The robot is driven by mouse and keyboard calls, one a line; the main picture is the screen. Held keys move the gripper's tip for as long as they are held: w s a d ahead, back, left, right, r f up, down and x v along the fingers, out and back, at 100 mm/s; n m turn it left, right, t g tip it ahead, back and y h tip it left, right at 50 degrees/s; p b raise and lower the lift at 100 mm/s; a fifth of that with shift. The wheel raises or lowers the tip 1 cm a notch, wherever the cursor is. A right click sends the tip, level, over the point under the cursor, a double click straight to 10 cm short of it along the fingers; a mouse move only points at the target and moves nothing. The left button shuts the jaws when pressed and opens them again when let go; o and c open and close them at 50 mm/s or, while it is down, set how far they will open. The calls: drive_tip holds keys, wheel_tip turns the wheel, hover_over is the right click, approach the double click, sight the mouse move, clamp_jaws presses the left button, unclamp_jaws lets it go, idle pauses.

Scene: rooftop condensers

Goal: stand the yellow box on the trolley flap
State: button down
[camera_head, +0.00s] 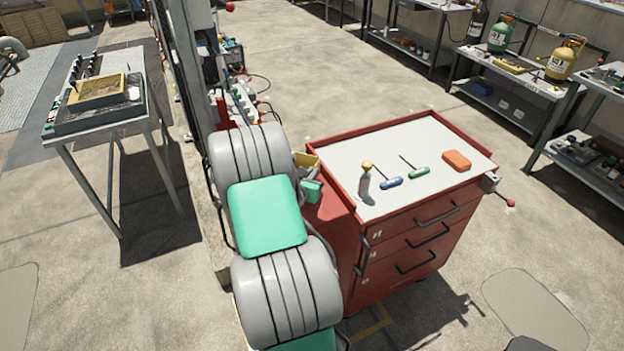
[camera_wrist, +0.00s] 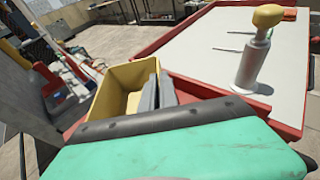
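The yellow box (camera_wrist: 112,82) is an open-topped bin, upright and seemingly empty in the wrist view. In the head view only a corner of the yellow box (camera_head: 306,159) shows beyond my arm, left of the red trolley (camera_head: 372,253). My gripper (camera_wrist: 158,90) has its two grey fingers close together at the box's right wall, one inside and one outside, so it looks shut on that wall. In the head view my gripper (camera_head: 309,174) is partly hidden. I cannot clearly make out the flap; red trolley side lies below the gripper. What is under the box is hidden.
The trolley's pale top holds a yellow-capped bottle (camera_head: 365,180), a blue screwdriver (camera_head: 391,183), a green screwdriver (camera_head: 419,172) and an orange block (camera_head: 457,160). A metal table (camera_head: 62,150) stands left. Shelves with gas cylinders (camera_head: 502,32) stand right. Floor beyond the trolley is open.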

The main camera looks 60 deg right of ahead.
drive_tip(key=shift+f, duration=1.15)
drive_tip(key=shift+f, duration=0.1)
drive_tip(key=c, duration=1.6)
unclamp_jaws()
drive_tip(key=shift+c, duration=0.2)
drive_tip(key=b+v, duration=0.1)
drive_tip(key=v, duration=1.1)
drive_tip(key=w+a+r+m+y, duration=0.2)
drive_tip(key=w+a+m+y, duration=0.15)
drive_tip(key=a+m, duration=0.4)
drive_tip(key=w+a+r+m+y, duration=0.1)
drive_tip(key=w+a+m+y, duration=0.25)
drive_tip(key=a+m, duration=0.45)
drive_tip(key=s+a+r+m+y, duration=0.2)
drive_tip(key=s+a+r+y, duration=0.1)
drive_tip(key=a, duration=0.8)
drive_tip(key=s+a+r+m+y, duration=0.3)
drive_tip(key=a+r+y, duration=0.1)
drive_tip(key=a, duration=0.7)
drive_tip(key=shift+s+a+r, duration=0.2)
drive_tip(key=shift+a+r, duration=0.05)
drive_tip(key=shift+r, duration=0.05)
